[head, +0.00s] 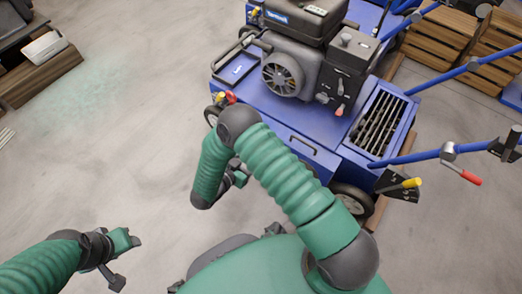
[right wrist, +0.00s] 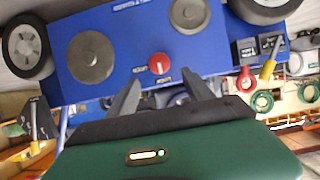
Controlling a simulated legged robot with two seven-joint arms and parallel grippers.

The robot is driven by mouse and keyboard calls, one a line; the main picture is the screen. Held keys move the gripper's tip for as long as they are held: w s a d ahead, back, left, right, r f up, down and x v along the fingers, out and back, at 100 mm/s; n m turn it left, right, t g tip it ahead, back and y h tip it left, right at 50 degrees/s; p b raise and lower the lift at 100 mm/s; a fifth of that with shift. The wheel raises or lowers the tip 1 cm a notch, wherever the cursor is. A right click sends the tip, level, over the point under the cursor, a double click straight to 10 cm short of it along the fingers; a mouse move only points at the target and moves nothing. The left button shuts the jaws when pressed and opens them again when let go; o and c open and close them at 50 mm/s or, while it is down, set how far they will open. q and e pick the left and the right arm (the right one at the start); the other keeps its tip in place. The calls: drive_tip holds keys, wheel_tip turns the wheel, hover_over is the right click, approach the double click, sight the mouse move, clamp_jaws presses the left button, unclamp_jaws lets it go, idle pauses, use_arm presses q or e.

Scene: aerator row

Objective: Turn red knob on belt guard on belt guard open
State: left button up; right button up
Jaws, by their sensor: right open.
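The belt guard (right wrist: 125,22) is a blue panel with two grey discs, seen upside down in the right wrist view. The red knob (right wrist: 159,64) sits near the panel's edge, with a pale mark on its face and small white lettering on either side. My right gripper (right wrist: 163,94) is open, its dark fingers apart and pointing toward the panel. The knob shows just beyond and between the fingertips, with nothing held. In the head view the knob is not recognisable, and my right arm hides part of that side. My left gripper (head: 118,258) is low at left, away from the machine; its jaw opening is unclear.
The blue aerator (head: 300,125) carries a black engine (head: 300,50) and blue handle bars at right. Its wheels (right wrist: 26,46) flank the panel. Red and yellow pulls (right wrist: 257,75) hang beside it. Wooden crates (head: 440,38) stand behind.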

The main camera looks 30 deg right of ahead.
drive_tip(key=b+x, duration=0.3)
drive_tip(key=x, duration=0.5)
drive_tip(key=shift+d+b, duration=0.15)
drive_tip(key=shift+b, duration=0.2)
drive_tip(key=shift+w, duration=0.1)
clamp_jaws()
